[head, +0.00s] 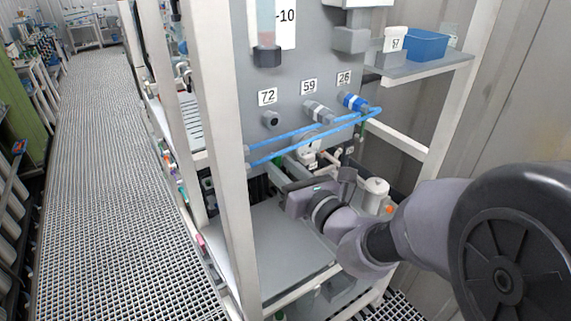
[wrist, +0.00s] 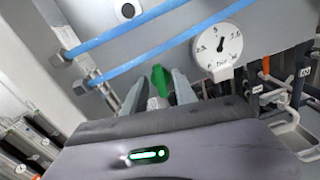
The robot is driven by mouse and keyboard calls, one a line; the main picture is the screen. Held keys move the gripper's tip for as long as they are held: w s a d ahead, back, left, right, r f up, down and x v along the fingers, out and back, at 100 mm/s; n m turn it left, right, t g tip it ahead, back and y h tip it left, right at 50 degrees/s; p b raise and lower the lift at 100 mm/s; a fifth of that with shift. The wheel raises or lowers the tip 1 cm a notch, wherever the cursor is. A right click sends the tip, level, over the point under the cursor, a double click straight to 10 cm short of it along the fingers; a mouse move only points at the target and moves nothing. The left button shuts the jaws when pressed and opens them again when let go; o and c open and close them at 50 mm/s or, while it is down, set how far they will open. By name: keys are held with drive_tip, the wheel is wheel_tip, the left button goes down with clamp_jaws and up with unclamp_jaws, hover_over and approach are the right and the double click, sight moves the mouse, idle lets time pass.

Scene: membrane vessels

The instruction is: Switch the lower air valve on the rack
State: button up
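A small green valve handle (wrist: 160,79) shows in the wrist view, upright on a pale fitting below the grey panel (wrist: 150,40). My gripper (wrist: 159,90) is open, with one grey finger on each side of the green handle. Whether either finger touches the handle I cannot tell. In the head view my gripper (head: 318,190) is below the blue tubes, in front of the rack's lower part. That view does not clearly show the green handle by my gripper.
Blue tubes (head: 315,130) cross the panel above my gripper. A white rack post (head: 225,160) stands left. A grey shelf (head: 285,245) lies below. A blue bin (head: 426,45) is at upper right.

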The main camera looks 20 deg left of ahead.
clamp_jaws()
drive_tip(key=shift+r+m+p, duration=0.1)
drive_tip(key=shift+m+p, duration=0.2)
drive_tip(key=shift+p, duration=0.1)
drive_tip(key=m+p, duration=0.3)
drive_tip(key=shift+r, duration=0.1)
drive_tip(key=m+p, duration=0.4)
drive_tip(key=shift+m, duration=0.3)
drive_tip(key=m+p, duration=0.5)
drive_tip(key=shift+d, duration=0.1)
drive_tip(key=shift+f+m+p, duration=0.25)
drive_tip(key=shift+m+p, duration=1.05)
drive_tip(key=shift+w, duration=0.1)
unclamp_jaws()
